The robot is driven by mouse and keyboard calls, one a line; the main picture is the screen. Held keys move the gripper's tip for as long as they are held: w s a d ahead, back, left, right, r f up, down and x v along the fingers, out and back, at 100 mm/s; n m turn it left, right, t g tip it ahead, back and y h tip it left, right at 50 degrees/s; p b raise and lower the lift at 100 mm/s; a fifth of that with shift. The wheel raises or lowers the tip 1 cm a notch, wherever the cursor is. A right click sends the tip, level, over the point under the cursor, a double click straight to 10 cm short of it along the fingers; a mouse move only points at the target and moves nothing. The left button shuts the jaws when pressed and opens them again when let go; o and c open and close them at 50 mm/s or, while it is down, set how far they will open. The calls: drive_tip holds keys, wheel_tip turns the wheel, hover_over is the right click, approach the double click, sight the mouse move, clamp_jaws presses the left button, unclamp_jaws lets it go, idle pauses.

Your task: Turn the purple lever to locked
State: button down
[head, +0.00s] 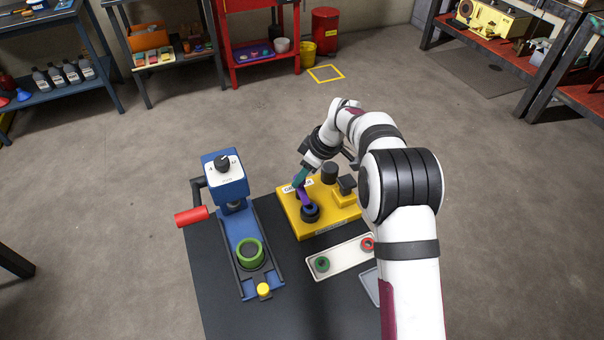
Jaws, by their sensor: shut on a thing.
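The purple lever (305,199) stands on a black round pivot (310,213) on a yellow base plate (330,229). Its arm runs from the pivot toward the back left, up to my gripper. My gripper (300,184) has teal fingers and is shut on the far end of the lever. A white label with dark lettering (288,188) lies behind the fingers, which cover part of it. The lettering is too small and too hidden to read fully, so I cannot tell which marked position the lever is at.
A black cylinder (329,173) and a black block on a yellow mount (346,186) stand right of the lever, close to my arm. A blue press (238,225) with a red handle (191,216) stands left. A pale tray (342,258) holding rings lies in front.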

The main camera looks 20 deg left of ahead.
drive_tip(key=shift+n, duration=0.5)
drive_tip(key=shift+f, duration=0.1)
drive_tip(key=c, duration=0.5)
unclamp_jaws()
drive_tip(key=v, duration=1.6)
drive_tip(key=shift+w, duration=0.35)
drive_tip(key=shift+a, duration=0.1)
